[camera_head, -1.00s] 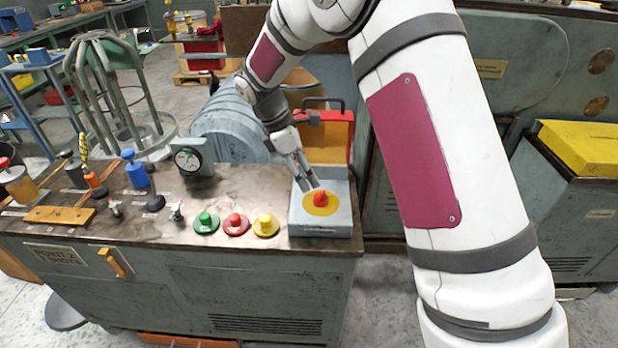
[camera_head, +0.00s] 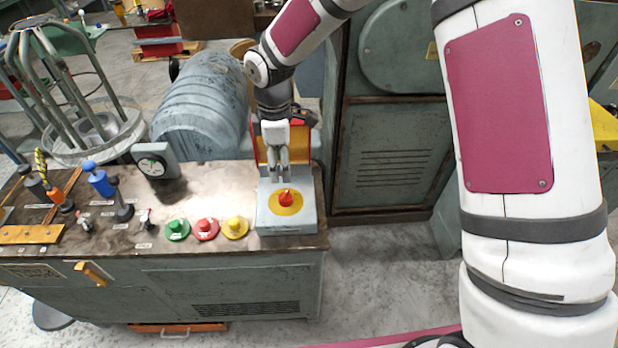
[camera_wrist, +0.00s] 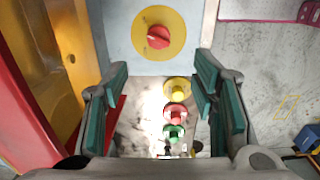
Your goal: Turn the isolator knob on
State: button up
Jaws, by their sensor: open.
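The isolator knob (camera_head: 286,198) is a red knob on a yellow disc, on top of a light grey box (camera_head: 300,222) at the right end of the bench. In the wrist view the red knob (camera_wrist: 158,37) shows with a ridge across it, near the top of the picture. My gripper (camera_head: 279,178) is just behind and above the knob, pointing down. In the wrist view my gripper (camera_wrist: 160,95) is open, with its green-padded fingers wide apart and nothing between them. The knob lies ahead of the fingers and does not touch them.
Green (camera_head: 177,229), red (camera_head: 205,228) and yellow (camera_head: 235,227) buttons stand in a row left of the box. An open red-rimmed lid with a yellow inside (camera_head: 266,150) stands behind the box, close to my gripper. A dial gauge (camera_head: 152,165) and several levers are further left.

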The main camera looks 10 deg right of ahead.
aim_at(285, 194)
notch_tip(285, 194, down, 12)
jog(key=shift+w+d+p, duration=0.15)
jog(key=shift+p, duration=0.45)
jog(key=c, duration=1.2)
